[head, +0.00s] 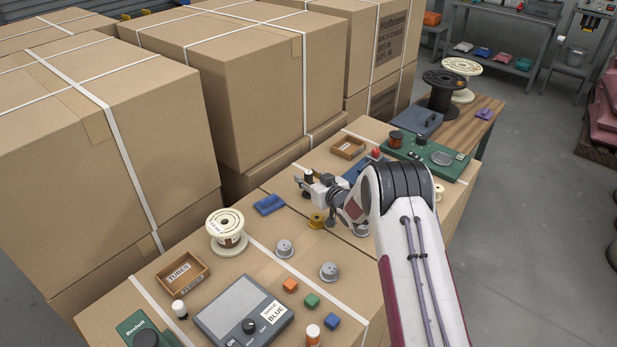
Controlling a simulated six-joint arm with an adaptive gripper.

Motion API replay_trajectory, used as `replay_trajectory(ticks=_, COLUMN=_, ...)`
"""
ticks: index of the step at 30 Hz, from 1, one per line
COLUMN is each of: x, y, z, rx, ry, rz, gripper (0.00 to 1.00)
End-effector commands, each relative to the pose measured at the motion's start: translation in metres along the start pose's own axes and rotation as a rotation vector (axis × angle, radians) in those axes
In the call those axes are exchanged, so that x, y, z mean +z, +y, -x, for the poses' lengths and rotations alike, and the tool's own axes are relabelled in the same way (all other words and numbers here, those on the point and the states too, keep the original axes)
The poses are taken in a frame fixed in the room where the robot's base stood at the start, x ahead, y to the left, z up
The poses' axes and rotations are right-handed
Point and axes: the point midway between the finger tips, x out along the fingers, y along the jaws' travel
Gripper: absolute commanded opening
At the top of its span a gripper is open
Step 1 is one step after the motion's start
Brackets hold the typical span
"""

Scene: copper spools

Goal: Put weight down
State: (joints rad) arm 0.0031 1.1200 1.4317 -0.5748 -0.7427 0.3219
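My gripper (306,188) is small in the head view, above the cardboard box top near its middle, pointing left. Its fingers are too small to tell whether they are open or shut. A small dark-topped shape shows at its tip; I cannot tell whether it is held. A brass-coloured round piece (317,219), possibly a weight or a small spool, is just below the gripper. Two grey round pieces, one on the left (285,248) and one on the right (329,272), stand nearer; they may be spools or weights. My arm hides part of the box top.
A scale-like device (243,309), a wooden tray (182,275) and a cream spool (226,232) stand at the near left. Coloured cubes (311,300) lie near the front. A blue holder (269,205) lies left of my gripper. Tall cartons (240,100) stand behind; a green device (428,156) is farther right.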

Motion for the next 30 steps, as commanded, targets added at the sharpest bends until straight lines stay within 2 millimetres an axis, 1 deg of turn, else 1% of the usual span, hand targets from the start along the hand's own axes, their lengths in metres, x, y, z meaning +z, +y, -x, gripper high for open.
replay_trajectory(ticks=13, x=-0.003, y=0.000, z=0.001, rx=0.000, ry=0.001, rz=0.000, gripper=0.35)
replay_trajectory(ticks=17, x=-0.003, y=0.000, z=0.005, rx=0.000, ry=0.000, rz=0.000, gripper=0.35)
replay_trajectory(ticks=23, x=-0.003, y=0.000, z=0.017, rx=0.000, ry=0.000, rz=0.001, gripper=0.35)
replay_trajectory(ticks=30, x=-0.003, y=0.001, z=0.038, rx=0.000, ry=0.000, rz=0.000, gripper=0.35)
